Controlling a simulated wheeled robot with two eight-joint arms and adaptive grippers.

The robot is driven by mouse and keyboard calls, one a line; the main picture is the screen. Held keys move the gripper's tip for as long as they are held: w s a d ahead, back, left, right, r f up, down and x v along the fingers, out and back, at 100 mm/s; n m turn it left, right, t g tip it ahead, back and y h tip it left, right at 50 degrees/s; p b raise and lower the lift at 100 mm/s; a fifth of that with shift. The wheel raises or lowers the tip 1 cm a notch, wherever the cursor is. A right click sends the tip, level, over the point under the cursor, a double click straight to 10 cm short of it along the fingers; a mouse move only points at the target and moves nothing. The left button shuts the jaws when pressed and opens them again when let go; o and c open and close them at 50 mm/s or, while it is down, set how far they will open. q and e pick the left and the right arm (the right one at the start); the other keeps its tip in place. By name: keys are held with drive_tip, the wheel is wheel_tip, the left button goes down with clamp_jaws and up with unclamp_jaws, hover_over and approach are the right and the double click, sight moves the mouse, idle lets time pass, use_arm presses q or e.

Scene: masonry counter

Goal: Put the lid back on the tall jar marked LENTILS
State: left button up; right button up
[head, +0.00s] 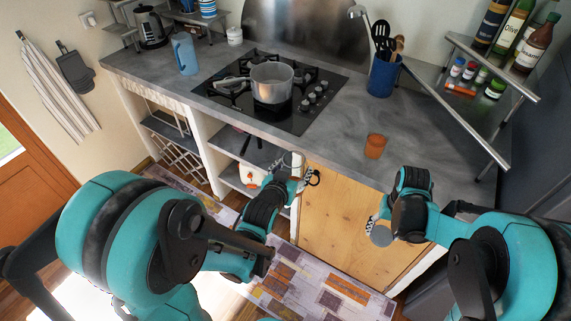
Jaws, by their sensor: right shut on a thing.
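My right gripper (375,224) is shut on a flat grey round disc (381,236), which looks like the lid. It holds the disc in front of the counter's front edge, below the worktop in the picture. A small reddish-brown pot or jar (375,146) stands upright on the counter, above and apart from the disc. No marking can be read on it, and I cannot tell whether it is the LENTILS jar. My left gripper (302,170) is in front of the lower cabinets near the counter edge. Its fingers look spread and empty.
A pot (271,83) sits on the black hob (310,105). A blue utensil holder (382,76) stands behind the brown pot. A metal-edged corner shelf (455,92) with bottles and spice jars overhangs the right side. The grey counter (340,135) around the brown pot is clear.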

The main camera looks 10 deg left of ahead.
use_arm(q)
drive_tip(key=w+d+f+m+g+h, duration=0.1)
drive_tip(key=d+f+m+g+h, duration=0.3)
drive_tip(key=d+m+h, duration=0.4)
drive_tip(key=shift+w+d+f, duration=0.25)
drive_tip(key=shift+d+f, duration=0.6)
drive_tip(key=shift+d, duration=0.25)
use_arm(e)
drive_tip(key=w+a+r+n, duration=0.3)
drive_tip(key=w+a+r, duration=1)
drive_tip(key=w+a, duration=0.4)
drive_tip(key=s+a+r+n, duration=0.2)
drive_tip(key=s+r+n, duration=0.1)
drive_tip(key=s+r, duration=0.4)
drive_tip(key=shift+s+a+r+n, duration=0.15)
drive_tip(key=shift+a+r+n, duration=0.15)
drive_tip(key=shift+r, duration=0.15)
